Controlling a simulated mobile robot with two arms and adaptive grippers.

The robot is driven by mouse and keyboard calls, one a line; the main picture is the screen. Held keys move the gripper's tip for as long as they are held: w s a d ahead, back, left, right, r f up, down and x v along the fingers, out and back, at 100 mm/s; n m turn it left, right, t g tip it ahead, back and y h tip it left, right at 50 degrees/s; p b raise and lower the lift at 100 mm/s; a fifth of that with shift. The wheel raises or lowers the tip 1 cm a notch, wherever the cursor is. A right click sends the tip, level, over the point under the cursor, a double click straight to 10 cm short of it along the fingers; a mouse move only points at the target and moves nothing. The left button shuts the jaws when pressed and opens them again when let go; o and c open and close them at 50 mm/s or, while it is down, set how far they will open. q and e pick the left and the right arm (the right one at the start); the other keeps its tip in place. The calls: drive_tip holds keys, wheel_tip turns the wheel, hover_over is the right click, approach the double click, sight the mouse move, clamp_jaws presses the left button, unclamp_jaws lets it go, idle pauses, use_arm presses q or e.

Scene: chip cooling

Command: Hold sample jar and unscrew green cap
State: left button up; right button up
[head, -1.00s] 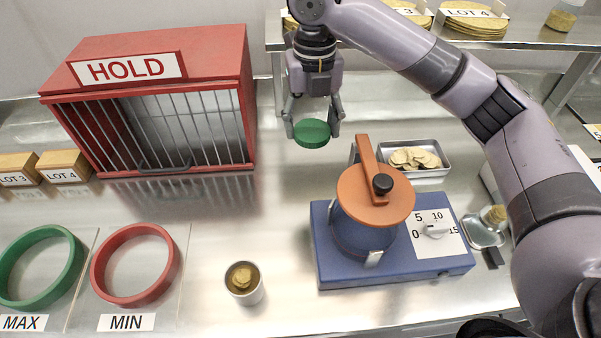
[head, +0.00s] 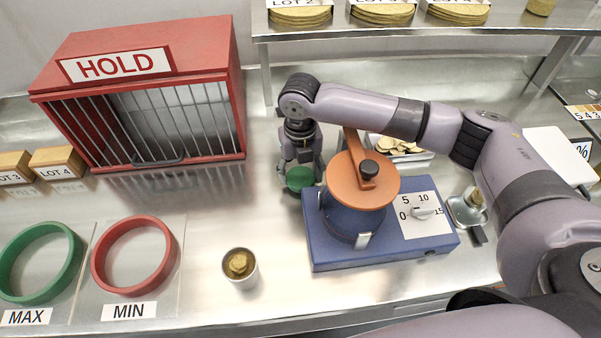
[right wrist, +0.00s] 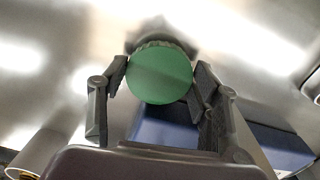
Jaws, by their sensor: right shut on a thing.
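The green cap (head: 300,178) is between the fingers of my right gripper (head: 299,172), low over the metal counter, left of the blue machine. In the right wrist view my right gripper (right wrist: 160,85) is shut on the green cap (right wrist: 160,74), with a finger at each side. The cap looks round and flat. An open jar (head: 240,268) with brownish-yellow pieces inside stands upright on the counter at the front, apart from the gripper. My left gripper is not in view.
A blue machine (head: 320,243) with an orange lid (head: 378,190) stands right of the gripper. A red HOLD cage (head: 225,60) is at the left back. Green (head: 70,270) and red (head: 172,262) rings lie at the front left. Counter between cage and jar is clear.

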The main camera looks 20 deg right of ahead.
drive_tip(key=shift+f, duration=0.55)
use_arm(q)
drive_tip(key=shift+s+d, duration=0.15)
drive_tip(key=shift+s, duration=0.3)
use_arm(e)
drive_tip(key=shift+f, duration=0.15)
drive_tip(key=o, duration=1.3)
